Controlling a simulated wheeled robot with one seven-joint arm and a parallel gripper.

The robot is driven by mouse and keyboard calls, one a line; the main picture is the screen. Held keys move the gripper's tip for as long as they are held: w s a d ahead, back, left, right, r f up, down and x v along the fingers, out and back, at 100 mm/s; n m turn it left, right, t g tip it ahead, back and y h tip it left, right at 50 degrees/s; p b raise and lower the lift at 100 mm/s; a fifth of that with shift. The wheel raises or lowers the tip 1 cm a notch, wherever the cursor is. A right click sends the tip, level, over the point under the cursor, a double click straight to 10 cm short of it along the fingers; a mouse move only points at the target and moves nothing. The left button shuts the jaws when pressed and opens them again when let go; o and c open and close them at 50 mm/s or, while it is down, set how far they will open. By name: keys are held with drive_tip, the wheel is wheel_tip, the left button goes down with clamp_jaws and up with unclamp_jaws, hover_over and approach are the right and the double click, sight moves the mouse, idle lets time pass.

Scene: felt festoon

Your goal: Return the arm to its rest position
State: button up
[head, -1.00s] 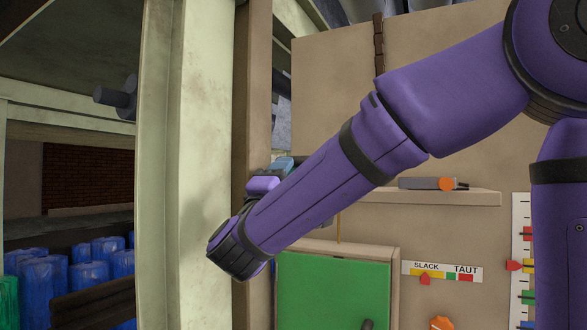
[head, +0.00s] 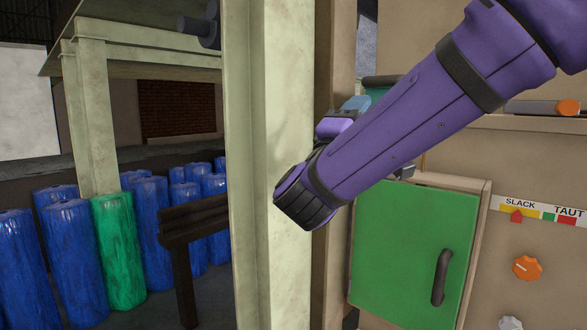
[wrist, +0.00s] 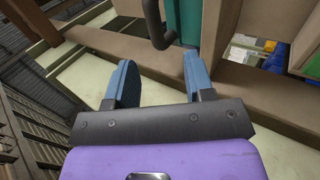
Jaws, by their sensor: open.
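My purple arm (head: 410,130) reaches from the upper right down across the head view. Its wrist end is in front of the pale upright post and above left of the green door. My gripper (wrist: 158,62) shows in the wrist view with its two blue fingers wide apart and nothing between them. In the head view the gripper is mostly hidden behind my forearm; only a bit of blue finger shows.
The pale post (head: 287,255) stands close by my wrist. A green door (head: 405,245) with a dark handle, a SLACK/TAUT gauge (head: 540,210) and an orange knob (head: 527,267) are at right. Several blue rolls (head: 75,260) and a green roll (head: 118,250) stand at left.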

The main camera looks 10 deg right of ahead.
drive_tip(key=s+d+f+m+g+y, duration=0.2)
drive_tip(key=s+d+f+g+y, duration=0.1)
drive_tip(key=s+d+f+g, duration=0.25)
drive_tip(key=s+d+f+m+g+y, duration=0.25)
drive_tip(key=s+d+g, duration=0.3)
drive_tip(key=d, duration=0.35)
drive_tip(key=s+a+f+m+y, duration=0.1)
drive_tip(key=s+a+f+y, duration=0.1)
drive_tip(key=s+f+y, duration=0.2)
drive_tip(key=s+a+f+m+t+y, duration=0.1)
drive_tip(key=s+a+f+m+y, duration=0.1)
drive_tip(key=y, duration=0.8)
drive_tip(key=shift+s+a+f, duration=0.85)
drive_tip(key=shift+s+f, duration=0.3)
drive_tip(key=shift+f, duration=0.45)
